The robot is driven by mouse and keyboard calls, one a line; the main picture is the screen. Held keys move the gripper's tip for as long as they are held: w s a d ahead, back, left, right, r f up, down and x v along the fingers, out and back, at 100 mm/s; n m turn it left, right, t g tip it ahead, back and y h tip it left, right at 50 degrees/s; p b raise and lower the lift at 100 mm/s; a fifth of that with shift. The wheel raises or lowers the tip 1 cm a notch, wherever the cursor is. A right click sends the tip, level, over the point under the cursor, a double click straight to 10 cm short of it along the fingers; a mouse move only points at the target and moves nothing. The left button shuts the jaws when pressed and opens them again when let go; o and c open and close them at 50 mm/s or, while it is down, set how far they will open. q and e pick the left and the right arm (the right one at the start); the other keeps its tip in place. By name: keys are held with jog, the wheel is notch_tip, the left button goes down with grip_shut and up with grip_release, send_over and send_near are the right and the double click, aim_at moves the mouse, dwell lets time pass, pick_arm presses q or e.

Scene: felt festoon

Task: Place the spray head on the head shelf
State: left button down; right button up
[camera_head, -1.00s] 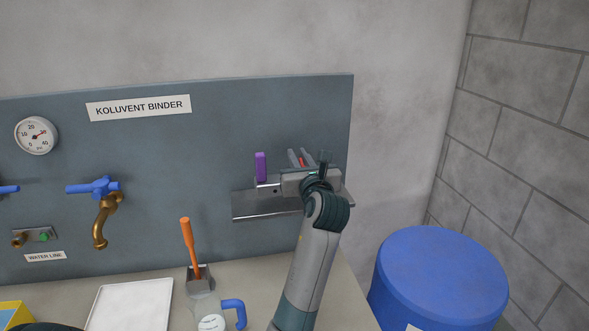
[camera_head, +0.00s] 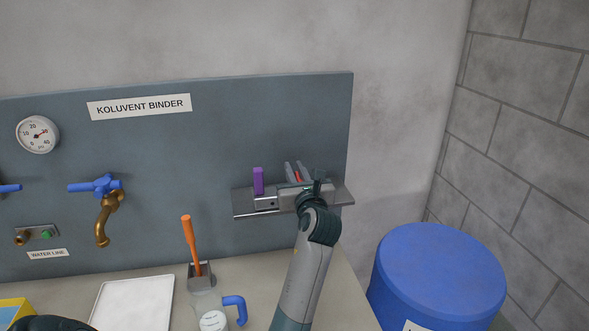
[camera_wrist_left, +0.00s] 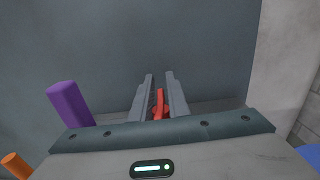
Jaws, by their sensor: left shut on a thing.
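My left gripper (camera_head: 293,172) is at the head shelf (camera_head: 244,209), a grey ledge on the dark panel. The gripper is shut on a small red part (camera_wrist_left: 160,104), which I take for the spray head; the fingers and hand hide most of it. The red also shows between the fingers in the head view (camera_head: 297,175). A purple upright piece (camera_head: 258,180) stands at the left end of the hand; I cannot tell what it belongs to. Whether the red part touches the shelf is hidden. My right gripper is not in view.
A white tray (camera_head: 135,303) lies on the bench. A brass tap (camera_head: 105,218) juts from the panel. A blue drum (camera_head: 440,270) stands at right.

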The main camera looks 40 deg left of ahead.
pick_arm(q)
jog(key=shift+f, duration=0.15)
jog(key=c, duration=1.7)
grip_release()
jog(key=shift+c, duration=0.2)
jog(key=shift+b+v, duration=1.3)
jog(key=shift+v, duration=4.75)
jog(key=shift+a, duration=0.1)
